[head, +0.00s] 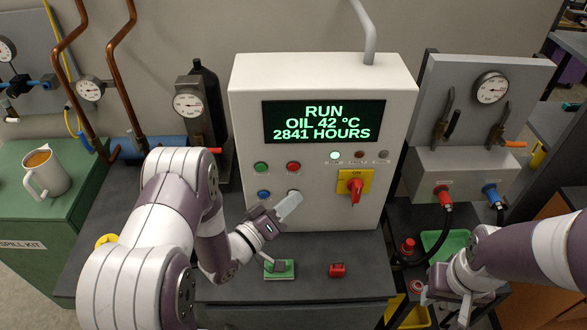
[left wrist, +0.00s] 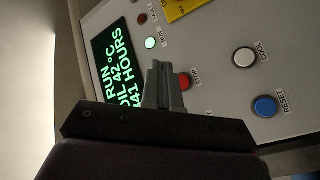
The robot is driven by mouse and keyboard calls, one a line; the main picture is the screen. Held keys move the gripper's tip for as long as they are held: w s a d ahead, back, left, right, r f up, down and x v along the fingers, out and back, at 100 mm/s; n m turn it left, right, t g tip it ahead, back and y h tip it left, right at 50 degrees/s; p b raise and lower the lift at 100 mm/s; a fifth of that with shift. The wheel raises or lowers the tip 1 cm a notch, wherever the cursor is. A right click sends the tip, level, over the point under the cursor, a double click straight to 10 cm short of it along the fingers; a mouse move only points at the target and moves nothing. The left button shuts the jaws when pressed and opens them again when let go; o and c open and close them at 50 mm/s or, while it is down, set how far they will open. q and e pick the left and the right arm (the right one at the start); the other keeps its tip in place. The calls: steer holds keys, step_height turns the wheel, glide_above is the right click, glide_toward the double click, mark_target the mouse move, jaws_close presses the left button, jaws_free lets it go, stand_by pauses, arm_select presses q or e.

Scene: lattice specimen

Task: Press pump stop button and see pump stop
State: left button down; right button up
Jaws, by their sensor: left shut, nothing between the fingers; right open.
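The white control box (head: 240,120) has a dark display (head: 323,122) reading RUN, OIL 42 °C, 2841 HOURS, and a lit green lamp (head: 336,155). The red stop button (head: 293,167) is on its front. In the left wrist view the red button (left wrist: 185,82), beside its STOP label, is partly hidden behind my fingers. My left gripper (head: 291,204) is shut and empty, in front of the panel below the red button. Its fingertips also show in the left wrist view (left wrist: 162,70); I cannot tell whether they touch anything. My right gripper (head: 452,300) is open, low at the right.
A green button (head: 260,167), a blue RESET button (head: 263,194), a white COOL button (left wrist: 244,57) and a red rotary switch on yellow (head: 354,187) surround the spot. A red item (head: 337,269) and a green item (head: 279,269) lie on the bench below.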

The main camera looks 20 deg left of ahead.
mark_target(293, 167)
arm_select(q)
steer(key=w+a+b, duration=0.1)
steer(key=w, duration=0.5)
steer(key=shift+a, duration=0.4)
stand_by(1.6)
steer(key=shift+w+a+b, duration=0.1)
steer(key=shift+w+b, duration=0.25)
steer(key=shift+w, duration=0.05)
steer(key=shift+w+a, duration=0.1)
steer(key=shift+w, duration=0.2)
stand_by(0.7)
steer(key=shift+s+d, duration=0.2)
steer(key=shift+s, duration=0.55)
